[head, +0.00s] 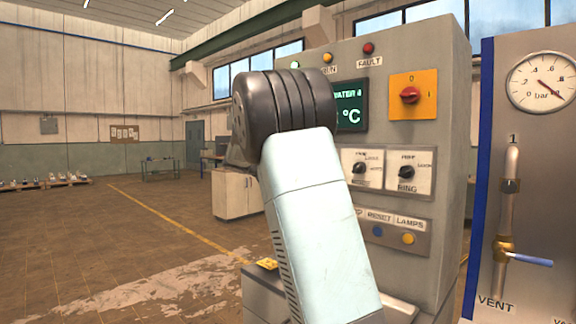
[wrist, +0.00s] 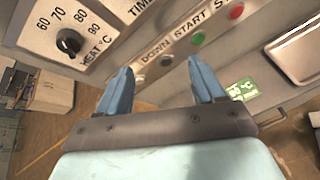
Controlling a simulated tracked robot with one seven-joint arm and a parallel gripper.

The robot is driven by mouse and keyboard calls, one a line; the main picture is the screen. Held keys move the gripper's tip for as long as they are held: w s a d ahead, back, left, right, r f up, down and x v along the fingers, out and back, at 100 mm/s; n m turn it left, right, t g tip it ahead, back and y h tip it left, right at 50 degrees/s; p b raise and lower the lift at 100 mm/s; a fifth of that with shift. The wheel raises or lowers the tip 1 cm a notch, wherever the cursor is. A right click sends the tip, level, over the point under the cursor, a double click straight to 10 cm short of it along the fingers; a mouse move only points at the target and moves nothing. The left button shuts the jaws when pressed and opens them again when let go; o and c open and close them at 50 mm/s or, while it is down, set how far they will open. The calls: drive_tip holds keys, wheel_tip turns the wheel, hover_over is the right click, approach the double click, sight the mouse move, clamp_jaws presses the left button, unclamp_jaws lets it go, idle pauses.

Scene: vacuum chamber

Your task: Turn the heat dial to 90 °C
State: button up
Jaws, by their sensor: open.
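The heat dial (wrist: 70,42) is a small black knob on a pale plate marked HEAT °C, at the upper left of the wrist view. Numbers from 60 upward curve around it. I cannot clearly read where its pointer stands. My gripper (wrist: 160,65) is open and empty, its two blue fingers spread in front of the panel. The dial lies to the left of the left finger, apart from it. In the head view my arm hides part of the cabinet, and neither my gripper nor the heat dial can be made out.
In the wrist view, a green START button (wrist: 198,39), a red button (wrist: 236,11) and a DOWN button (wrist: 167,60) sit near the fingers. The head view shows a grey control cabinet (head: 440,110) with a red switch (head: 410,95), beside a gauge panel (head: 520,130). Open floor lies left.

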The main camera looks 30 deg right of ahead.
drive_tip(key=w+a+r+n+t+h, duration=0.1)
drive_tip(key=w+a+r+n+h, duration=0.15)
drive_tip(key=w, duration=0.35)
drive_tip(key=w+a+r+n+t+h, duration=0.1)
drive_tip(key=w+a+n+h, duration=0.15)
drive_tip(key=w, duration=0.35)
drive_tip(key=x, duration=1.3)
drive_tip(key=shift+d+n, duration=0.4)
drive_tip(key=shift+f, duration=0.15)
drive_tip(key=shift+a, duration=0.1)
drive_tip(key=c, duration=1.1)
drive_tip(key=shift+o, duration=0.2)
